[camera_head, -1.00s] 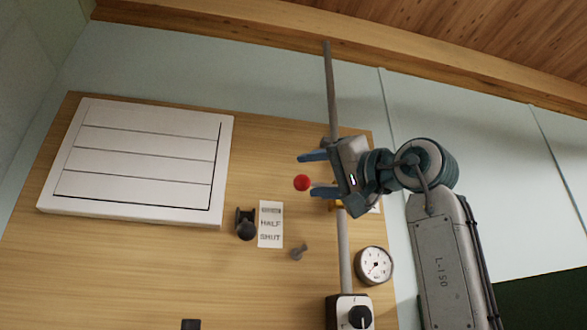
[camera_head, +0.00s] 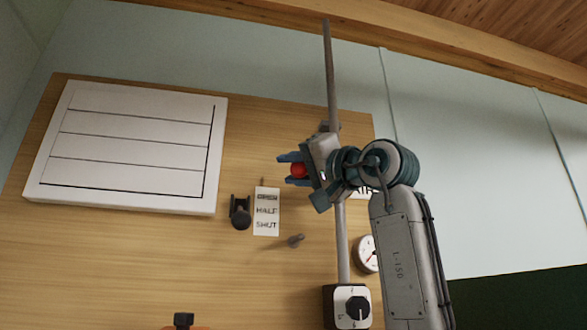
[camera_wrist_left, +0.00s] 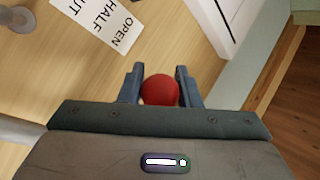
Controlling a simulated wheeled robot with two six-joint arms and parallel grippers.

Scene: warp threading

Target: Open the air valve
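A red ball-shaped knob (camera_head: 299,170) stands out in front of the wooden board, above and right of a white label (camera_head: 266,211) reading OPEN, HALF, SHUT. My left gripper (camera_head: 292,170) has one finger on each side of the knob and looks shut on it. The wrist view also shows the red knob (camera_wrist_left: 160,90) between the fingertips, with hardly any gap. Any lever behind the knob is hidden. A grey pipe (camera_head: 342,240) runs up behind my gripper. My right gripper is not in view.
A round gauge (camera_head: 366,254) is partly covered by my left arm. A switch box with a black dial (camera_head: 357,307) sits below the pipe. A black clip (camera_head: 240,213), a small grey peg (camera_head: 295,240) and a white slatted panel (camera_head: 130,145) are on the board.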

